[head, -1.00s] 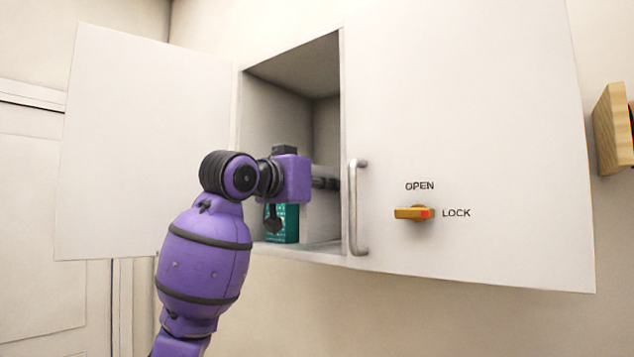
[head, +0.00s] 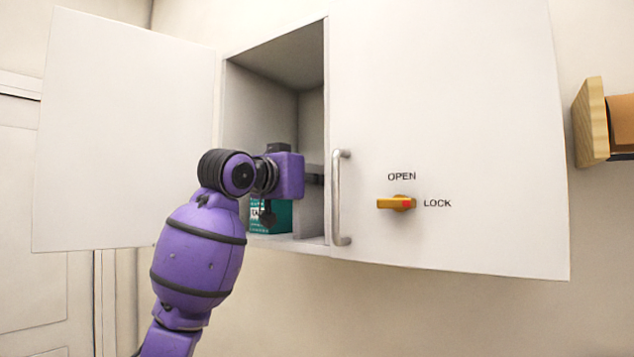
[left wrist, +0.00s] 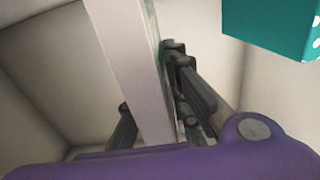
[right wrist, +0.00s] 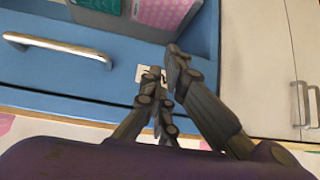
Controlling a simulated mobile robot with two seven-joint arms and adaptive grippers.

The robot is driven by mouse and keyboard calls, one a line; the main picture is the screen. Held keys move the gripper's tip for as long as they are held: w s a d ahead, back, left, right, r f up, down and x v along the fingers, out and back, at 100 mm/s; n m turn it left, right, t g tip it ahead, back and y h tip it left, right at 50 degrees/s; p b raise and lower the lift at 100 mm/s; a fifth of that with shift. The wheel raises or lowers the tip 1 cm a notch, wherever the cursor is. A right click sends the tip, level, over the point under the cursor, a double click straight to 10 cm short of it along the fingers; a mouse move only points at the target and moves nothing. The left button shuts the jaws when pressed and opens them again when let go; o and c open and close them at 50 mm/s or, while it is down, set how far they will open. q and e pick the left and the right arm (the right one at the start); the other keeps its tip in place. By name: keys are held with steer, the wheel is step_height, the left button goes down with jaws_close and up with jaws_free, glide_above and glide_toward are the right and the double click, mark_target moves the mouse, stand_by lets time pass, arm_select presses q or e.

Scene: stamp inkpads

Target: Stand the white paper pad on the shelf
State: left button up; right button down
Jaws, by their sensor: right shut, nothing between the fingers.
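In the left wrist view the white paper pad (left wrist: 130,70) is a pale upright slab with a greenish right side. My left gripper (head: 315,180) has its fingers on either side of it and appears shut on it, inside the open cabinet (head: 285,65). The pad hides part of the left finger. The cabinet's shelf (head: 288,243) is its pale floor; I cannot tell whether the pad touches it. A teal box (head: 281,218) stands on the shelf to the left; it also shows in the left wrist view (left wrist: 270,25). My right gripper (right wrist: 165,62) is shut and empty.
The left cabinet door (head: 125,130) stands open and the right door (head: 450,130) is shut, with a handle (head: 341,195) and an orange latch (head: 397,203). A wooden-sided shelf (head: 590,122) is far right. The right wrist view shows a blue drawer front (right wrist: 60,75).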

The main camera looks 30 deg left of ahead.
arm_select(q)
steer(key=o, duration=0.4)
steer(key=s, duration=1.2)
steer(key=shift+a, duration=0.45)
